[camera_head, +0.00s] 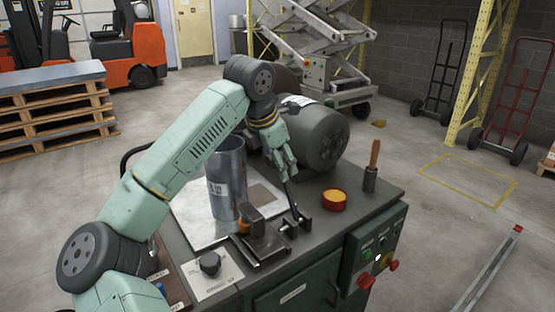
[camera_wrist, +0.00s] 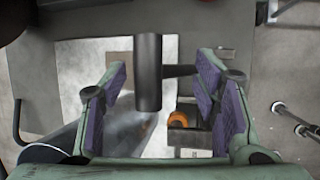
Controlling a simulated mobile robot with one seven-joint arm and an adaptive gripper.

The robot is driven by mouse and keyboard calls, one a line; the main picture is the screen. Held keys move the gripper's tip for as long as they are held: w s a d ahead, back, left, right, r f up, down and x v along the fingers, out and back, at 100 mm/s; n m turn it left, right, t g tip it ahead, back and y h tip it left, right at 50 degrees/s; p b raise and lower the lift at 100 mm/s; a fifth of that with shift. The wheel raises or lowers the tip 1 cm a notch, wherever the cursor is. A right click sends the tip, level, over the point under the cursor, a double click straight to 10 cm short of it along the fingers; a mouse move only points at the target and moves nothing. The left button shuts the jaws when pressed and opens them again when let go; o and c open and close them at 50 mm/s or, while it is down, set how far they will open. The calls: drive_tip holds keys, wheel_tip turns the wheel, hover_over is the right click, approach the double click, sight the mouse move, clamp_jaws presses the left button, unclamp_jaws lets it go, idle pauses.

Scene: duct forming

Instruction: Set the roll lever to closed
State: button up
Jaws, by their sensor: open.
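The roll lever (camera_head: 291,194) is a dark rod rising from a bracket on the front right of the dark bench top. Its upper end is hidden by my gripper (camera_head: 284,168) in the head view. In the wrist view, a black cylindrical handle (camera_wrist: 148,85) with a thin side rod (camera_wrist: 181,70) lies between the spread purple-padded fingers of my gripper (camera_wrist: 161,88). The fingers are open, with visible gaps on both sides of the handle. Whether the handle is level with the pads is hard to tell.
A grey metal cylinder (camera_head: 227,180) stands upright on a pale plate left of the lever. A large grey motor (camera_head: 318,135) sits behind it. A black knob (camera_head: 210,262) is in front.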

clamp_jaws()
idle(0.8)
